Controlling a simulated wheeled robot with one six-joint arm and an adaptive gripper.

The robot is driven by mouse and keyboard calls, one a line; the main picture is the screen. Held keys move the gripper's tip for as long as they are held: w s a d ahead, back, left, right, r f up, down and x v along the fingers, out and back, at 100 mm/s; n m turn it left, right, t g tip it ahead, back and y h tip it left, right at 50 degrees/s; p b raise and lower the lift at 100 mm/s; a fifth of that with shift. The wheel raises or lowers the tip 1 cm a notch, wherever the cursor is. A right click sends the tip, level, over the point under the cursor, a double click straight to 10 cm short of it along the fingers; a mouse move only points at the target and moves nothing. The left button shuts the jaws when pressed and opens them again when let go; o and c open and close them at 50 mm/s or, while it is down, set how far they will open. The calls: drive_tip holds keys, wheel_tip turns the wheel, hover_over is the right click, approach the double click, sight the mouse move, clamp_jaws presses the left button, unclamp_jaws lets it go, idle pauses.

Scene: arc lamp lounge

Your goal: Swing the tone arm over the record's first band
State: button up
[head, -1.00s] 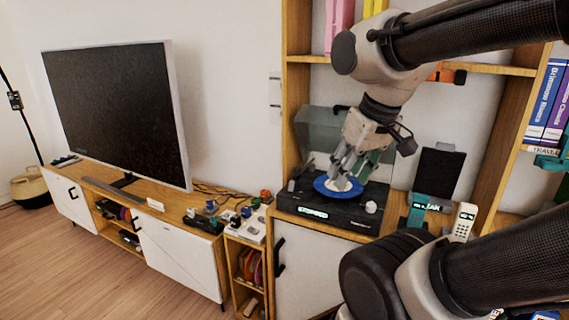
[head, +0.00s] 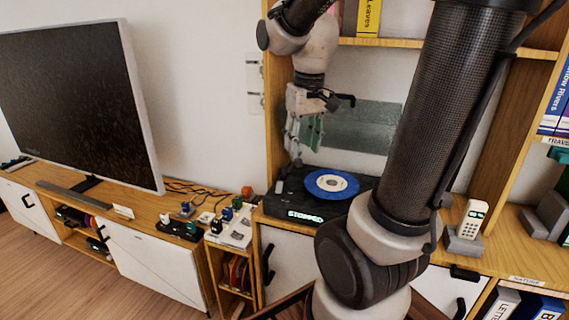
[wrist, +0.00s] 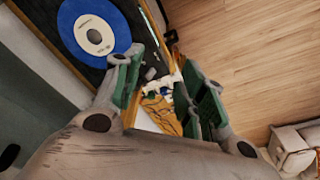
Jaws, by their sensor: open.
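The turntable (head: 288,208) is a black box on the wooden cabinet, with its tinted lid (head: 362,128) raised behind. A blue record (head: 343,191) with a white label lies flat on it; it also shows at the upper left of the wrist view (wrist: 120,28). A lit display (head: 305,216) is on the turntable's front. I cannot clearly make out the tone arm in either view. My gripper (head: 296,157) is open and points down above the turntable's left end, left of the record. In the wrist view nothing is between its fingers (wrist: 166,78).
A large television (head: 70,105) stands at left on a low cabinet (head: 150,255). Small coloured items (head: 236,205) sit on the lower unit left of the turntable. A cordless phone (head: 469,219) stands on a block at right. Shelf uprights (head: 277,130) flank the turntable.

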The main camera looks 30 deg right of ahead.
drive_tip(key=shift+m+g, duration=0.3)
drive_tip(key=shift+g, duration=0.4)
drive_tip(key=w+d+f, duration=0.1)
drive_tip(key=w+f, duration=0.1)
drive_tip(key=w, duration=0.2)
drive_tip(key=w+d+f, duration=0.1)
drive_tip(key=w+f, duration=0.1)
drive_tip(key=w, duration=0.3)
drive_tip(key=w+d+f, duration=0.1)
drive_tip(key=w+f, duration=0.1)
drive_tip(key=w, duration=0.2)
drive_tip(key=shift+w+d+f, duration=0.1)
drive_tip(key=shift+w+d, duration=0.25)
drive_tip(key=shift+w, duration=0.05)
drive_tip(key=shift+w+f, duration=0.1)
drive_tip(key=shift+f, duration=0.15)
wheel_tip(320, 180, down, 7)
drive_tip(key=shift+f, duration=0.1)
drive_tip(key=shift+c, duration=0.5)
clamp_jaws()
